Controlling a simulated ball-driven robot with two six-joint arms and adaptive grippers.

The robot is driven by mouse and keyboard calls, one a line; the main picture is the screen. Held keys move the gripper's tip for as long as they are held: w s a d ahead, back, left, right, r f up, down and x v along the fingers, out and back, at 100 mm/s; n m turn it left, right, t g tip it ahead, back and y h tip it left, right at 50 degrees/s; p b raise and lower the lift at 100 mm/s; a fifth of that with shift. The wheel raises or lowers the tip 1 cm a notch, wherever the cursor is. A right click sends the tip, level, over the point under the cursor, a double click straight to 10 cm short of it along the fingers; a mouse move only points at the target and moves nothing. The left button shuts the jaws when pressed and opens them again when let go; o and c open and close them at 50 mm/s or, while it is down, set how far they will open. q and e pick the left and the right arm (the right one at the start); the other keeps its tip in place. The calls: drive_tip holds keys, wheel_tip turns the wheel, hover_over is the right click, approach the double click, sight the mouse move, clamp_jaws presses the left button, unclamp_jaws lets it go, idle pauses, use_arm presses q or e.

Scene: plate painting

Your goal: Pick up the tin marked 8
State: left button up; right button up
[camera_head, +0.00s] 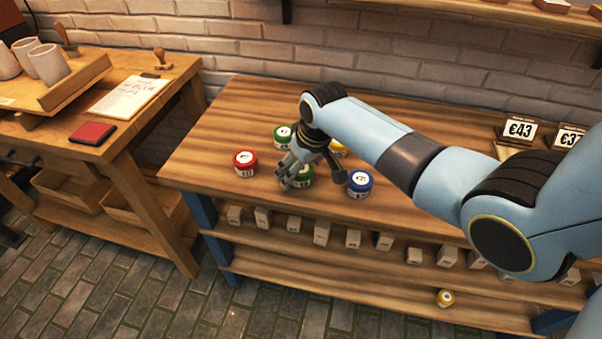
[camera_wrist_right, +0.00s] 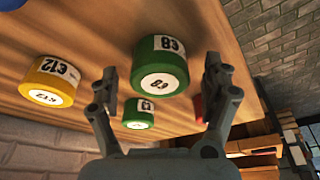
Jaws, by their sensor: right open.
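The tin marked 8 is green with a white lid and label; it shows in the right wrist view (camera_wrist_right: 160,66), ahead of and between the fingers. In the head view a green tin (camera_head: 305,178) stands on the wooden table, partly hidden by my right gripper (camera_head: 291,174), and seems to be the same one. In the wrist view my right gripper (camera_wrist_right: 162,84) is open with nothing held. Whether a finger touches the tin is unclear. My left gripper is not in view.
Close around stand a red tin (camera_head: 244,163), another green tin (camera_head: 283,136), a blue tin (camera_head: 360,184) and a yellow tin (camera_head: 339,148), partly hidden by my arm. Price signs (camera_head: 520,130) stand at the right. The tabletop left of the red tin is clear.

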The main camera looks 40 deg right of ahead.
drive_tip(key=c, duration=1.3)
drive_tip(key=shift+c, duration=0.2)
